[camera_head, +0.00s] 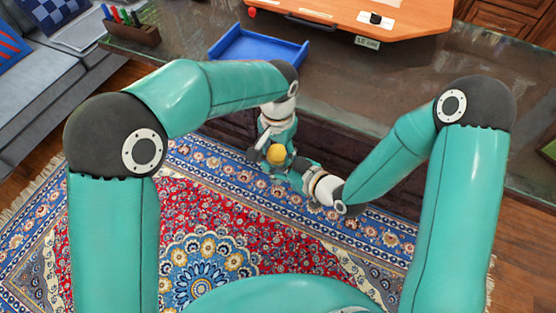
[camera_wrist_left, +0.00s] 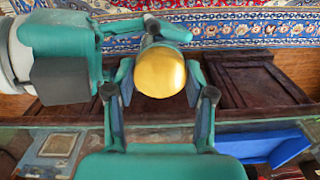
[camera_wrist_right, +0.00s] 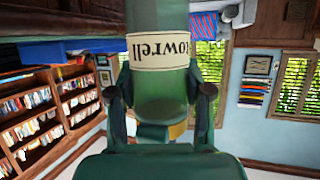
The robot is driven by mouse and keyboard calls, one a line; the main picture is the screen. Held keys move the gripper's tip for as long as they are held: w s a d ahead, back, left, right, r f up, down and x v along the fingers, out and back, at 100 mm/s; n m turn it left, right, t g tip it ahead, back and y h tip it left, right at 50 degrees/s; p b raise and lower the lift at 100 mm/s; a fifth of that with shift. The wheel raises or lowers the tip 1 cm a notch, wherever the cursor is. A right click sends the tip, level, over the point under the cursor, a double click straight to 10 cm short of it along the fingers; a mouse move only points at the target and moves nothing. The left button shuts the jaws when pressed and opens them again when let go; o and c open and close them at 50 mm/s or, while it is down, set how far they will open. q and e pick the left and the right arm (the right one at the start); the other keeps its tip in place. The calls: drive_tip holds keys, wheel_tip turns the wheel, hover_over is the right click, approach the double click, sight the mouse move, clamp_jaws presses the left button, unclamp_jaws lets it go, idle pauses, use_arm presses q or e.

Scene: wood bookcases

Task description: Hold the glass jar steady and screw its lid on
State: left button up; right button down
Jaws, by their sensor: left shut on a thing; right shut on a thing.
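The round golden-yellow lid (camera_head: 276,154) is in the middle of the head view. It also shows in the left wrist view (camera_wrist_left: 160,73). My left gripper (camera_head: 272,152) comes down from above and is shut around the lid. My right gripper (camera_head: 298,172) reaches in from the right, just below. In the right wrist view it is shut on the greenish glass jar (camera_wrist_right: 160,95), whose cream label (camera_wrist_right: 160,47) reads upside down. A strip of yellow shows at the jar's lid end. Whether the lid sits flush on the jar is hidden by fingers.
A dark glossy table (camera_head: 340,95) lies beyond the grippers. It bears a blue tray (camera_head: 258,47), a pen box (camera_head: 132,35) and an orange wooden board (camera_head: 390,20). A patterned rug (camera_head: 215,220) covers the floor below. A sofa (camera_head: 38,90) stands at left.

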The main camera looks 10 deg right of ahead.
use_arm(q)
drive_tip(key=m, duration=0.6)
drive_tip(key=shift+m, duration=0.4)
drive_tip(key=m, duration=0.6)
drive_tip(key=o, duration=1.3)
drive_tip(key=shift+r, duration=2.25)
drive_tip(key=shift+c, duration=0.5)
drive_tip(key=shift+n, duration=0.3)
